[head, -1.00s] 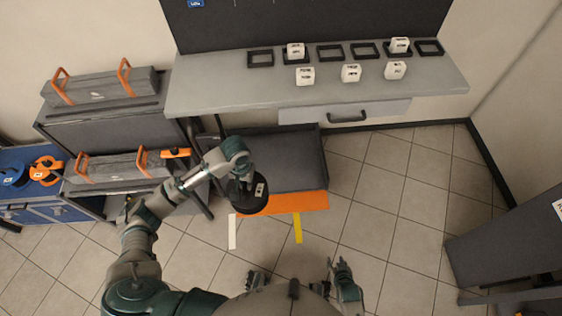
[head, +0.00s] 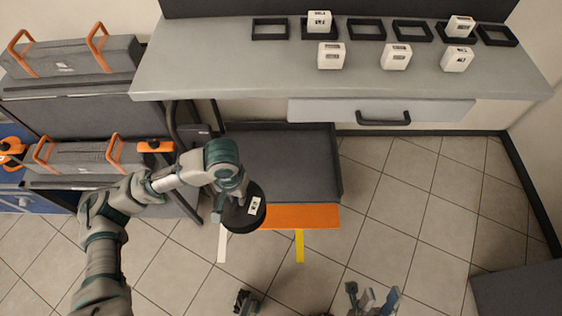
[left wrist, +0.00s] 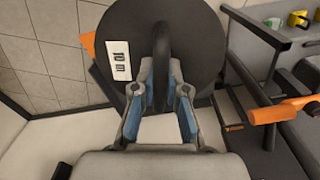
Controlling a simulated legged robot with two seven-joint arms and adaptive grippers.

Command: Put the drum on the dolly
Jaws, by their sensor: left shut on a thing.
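The drum (head: 236,217) is black and round, with a white label. My left gripper (head: 232,196) is shut on its handle; in the left wrist view the fingers (left wrist: 163,88) close around the handle bar of the drum (left wrist: 203,35), whose label reads "10 m". The dolly (head: 285,165) is a low dark tray with an orange front edge, under the bench. The drum overlaps its front left corner in the head view; its height above is hard to judge. The dolly's deck looks empty. What looks like my right gripper (head: 370,300) is partly cut off at the bottom edge.
The bench (head: 220,75) overhangs the back of the dolly and carries white blocks and black frames. Left is a grey rack (head: 85,115) with orange-handled cases. White (head: 222,243) and yellow (head: 299,246) floor strips lie before the dolly.

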